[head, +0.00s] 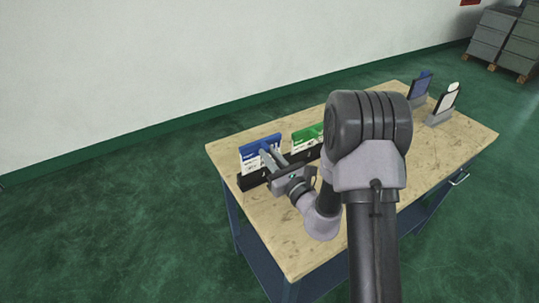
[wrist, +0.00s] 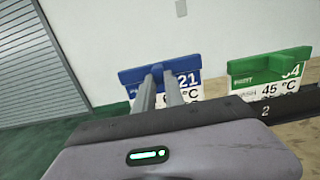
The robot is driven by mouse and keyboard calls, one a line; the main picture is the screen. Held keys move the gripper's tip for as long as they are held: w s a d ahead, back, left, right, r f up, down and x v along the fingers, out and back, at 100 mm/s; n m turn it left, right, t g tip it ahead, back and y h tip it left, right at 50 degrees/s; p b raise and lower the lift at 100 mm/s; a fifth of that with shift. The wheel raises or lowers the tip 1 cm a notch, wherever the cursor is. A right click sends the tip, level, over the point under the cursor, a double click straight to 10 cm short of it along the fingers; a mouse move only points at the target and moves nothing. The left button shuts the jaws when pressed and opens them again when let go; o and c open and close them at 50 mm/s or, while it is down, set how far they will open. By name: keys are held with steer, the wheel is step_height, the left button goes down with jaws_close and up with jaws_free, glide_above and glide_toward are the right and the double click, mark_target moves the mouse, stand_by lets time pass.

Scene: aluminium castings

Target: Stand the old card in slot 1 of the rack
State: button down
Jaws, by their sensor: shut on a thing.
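A card with a blue top (head: 250,150) stands at the left end of the black rack (head: 252,181) on the table. In the wrist view the blue card (wrist: 190,65) shows "21" and a temperature in °C. My gripper (head: 267,153) is shut on the blue card's top; its fingers also show in the wrist view (wrist: 159,72). The card's lower edge is hidden, so I cannot tell whether it sits fully in the slot. A green-topped card (head: 306,134) stands in the rack to the right, by the mark "2" in the wrist view.
The wooden tabletop (head: 285,238) is bare in front of the rack. Two grey stands hold a dark blue card (head: 420,88) and a white card (head: 448,97) at the table's far right. My arm hides the middle of the table. Grey crates (head: 492,38) stand beyond.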

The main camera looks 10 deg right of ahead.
steer(key=shift+f+b, duration=1)
steer(key=shift+f, duration=0.2)
steer(key=c, duration=1.3)
jaws_free()
steer(key=shift+c, duration=0.2)
steer(key=p+v, duration=0.4)
steer(key=v, duration=1.3)
steer(key=shift+s+p, duration=0.2)
steer(key=shift+p, duration=0.15)
